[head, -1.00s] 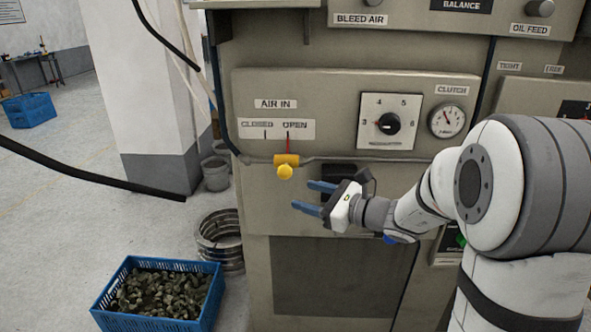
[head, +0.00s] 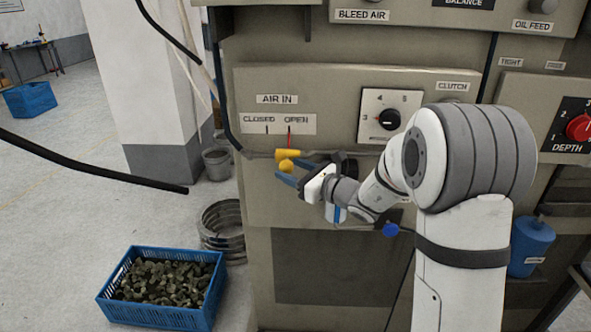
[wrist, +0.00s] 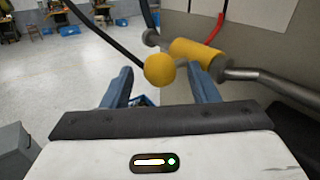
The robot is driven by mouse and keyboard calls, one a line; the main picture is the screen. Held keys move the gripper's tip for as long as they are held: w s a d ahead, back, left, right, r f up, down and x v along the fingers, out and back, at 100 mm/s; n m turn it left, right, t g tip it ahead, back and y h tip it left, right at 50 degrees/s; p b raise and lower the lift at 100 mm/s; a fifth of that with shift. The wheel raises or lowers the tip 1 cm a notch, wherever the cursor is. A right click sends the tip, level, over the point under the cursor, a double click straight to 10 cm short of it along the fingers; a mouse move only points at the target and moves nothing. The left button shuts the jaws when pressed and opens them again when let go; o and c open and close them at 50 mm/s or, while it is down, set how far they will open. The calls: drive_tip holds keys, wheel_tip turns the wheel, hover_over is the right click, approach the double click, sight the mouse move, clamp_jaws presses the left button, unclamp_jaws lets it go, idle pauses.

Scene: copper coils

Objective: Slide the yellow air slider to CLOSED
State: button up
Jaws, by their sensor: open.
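The yellow air slider (head: 289,155) sits on a horizontal metal rod on the panel, below the OPEN mark. A red pointer rises from it to that mark. Its round yellow knob (head: 286,165) sticks out toward me, and shows in the wrist view (wrist: 160,69). The CLOSED mark (head: 258,119) is to the left of OPEN. My gripper (head: 287,174) is open at the knob, with its blue fingers (wrist: 163,85) on either side of the knob's line in the wrist view. I cannot tell whether a finger touches the knob.
The rod (wrist: 264,79) runs on to the right of the slider. A black hose (head: 90,165) crosses on the left. A blue crate (head: 206,312) of dark pieces and a stack of metal rings (head: 224,240) stand on the floor. A dial (head: 367,115) is right of the slider.

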clamp_jaws()
idle(0.5)
